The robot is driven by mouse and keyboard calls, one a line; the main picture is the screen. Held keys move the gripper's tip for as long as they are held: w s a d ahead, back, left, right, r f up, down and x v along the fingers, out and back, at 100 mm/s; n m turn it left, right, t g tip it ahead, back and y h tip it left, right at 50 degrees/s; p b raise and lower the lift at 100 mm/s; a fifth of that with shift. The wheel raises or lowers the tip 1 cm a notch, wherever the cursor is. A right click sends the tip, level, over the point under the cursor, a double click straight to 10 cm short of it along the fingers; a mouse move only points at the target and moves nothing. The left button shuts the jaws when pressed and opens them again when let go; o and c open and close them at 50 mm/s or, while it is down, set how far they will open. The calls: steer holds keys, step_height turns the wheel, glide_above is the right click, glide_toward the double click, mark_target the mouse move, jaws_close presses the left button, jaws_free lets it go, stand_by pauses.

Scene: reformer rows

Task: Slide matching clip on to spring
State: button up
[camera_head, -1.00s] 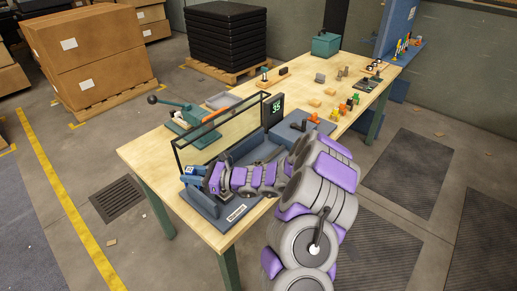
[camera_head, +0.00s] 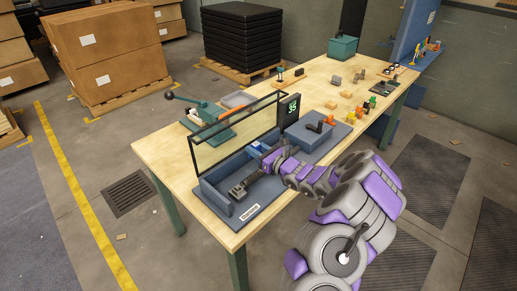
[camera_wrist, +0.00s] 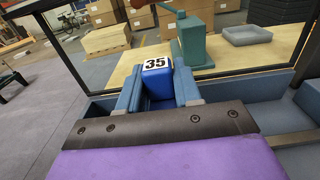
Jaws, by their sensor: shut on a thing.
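My gripper (camera_wrist: 159,74) is shut on a blue clip (camera_wrist: 156,82) marked 35, which stands between the two blue-grey fingers in the wrist view. A small display (camera_head: 290,107) at the screen's right end also reads 35. A dark grey block with a rod (camera_head: 239,190) sits in the fixture's left part, apart from my gripper. I cannot tell which part is the spring.
A green lever press (camera_head: 205,115) and a grey tray (camera_head: 236,99) stand behind the screen. A black handle (camera_head: 319,126) is on the raised blue-grey block at right. Several small coloured parts lie farther along the wooden table. The screen frame (camera_head: 193,157) is close to my gripper.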

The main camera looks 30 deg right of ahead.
steer(key=shift+a+r, duration=0.1)
steer(key=shift+a, duration=0.2)
steer(key=shift+a+f, duration=0.15)
steer(key=shift+f, duration=0.45)
steer(key=f, duration=0.1)
steer(key=d+f, duration=0.1)
steer(key=f+b, duration=0.1)
steer(key=shift+d+f, duration=0.15)
steer(key=shift+d, duration=0.1)
steer(key=shift+a+f+b, duration=0.2)
steer(key=shift+f+b, duration=0.1)
steer(key=shift+f, duration=0.25)
steer(key=shift+a+f, duration=0.15)
steer(key=shift+a, duration=0.2)
steer(key=shift+d, duration=0.15)
steer(key=shift+d, duration=0.3)
